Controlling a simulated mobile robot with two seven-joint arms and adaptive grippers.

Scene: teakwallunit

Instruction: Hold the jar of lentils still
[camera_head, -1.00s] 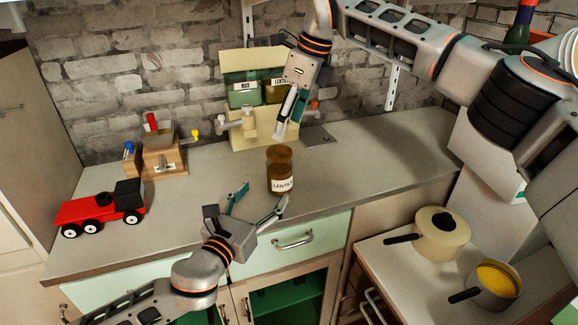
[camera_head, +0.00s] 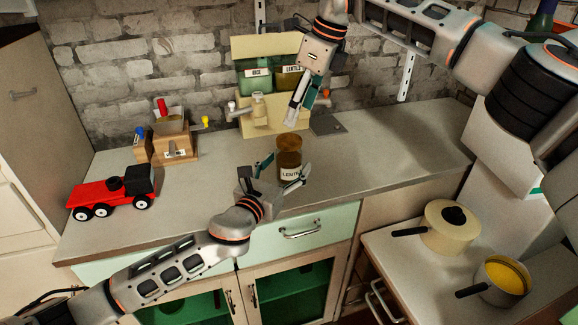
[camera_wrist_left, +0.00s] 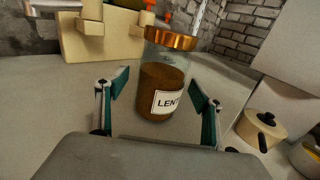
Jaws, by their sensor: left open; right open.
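The jar of lentils (camera_head: 290,158) stands upright on the grey counter, with a brown lid and a white label. It also shows in the left wrist view (camera_wrist_left: 161,88), close ahead between the fingers. My left gripper (camera_head: 284,170) is open at the front of the jar, with a finger to either side; contact cannot be told. Its two fingers also show in the left wrist view (camera_wrist_left: 162,100). My right gripper (camera_head: 299,108) is open, pointing down above and behind the jar, in front of the dispenser, and holds nothing visible.
A cream dispenser (camera_head: 268,120) with rice and lentils bins stands at the wall. A wooden grinder box (camera_head: 174,148) and a red toy truck (camera_head: 110,194) are at left. A lidded pot (camera_head: 443,235) and a yellow-filled pan (camera_head: 505,280) sit lower right. Counter right of the jar is clear.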

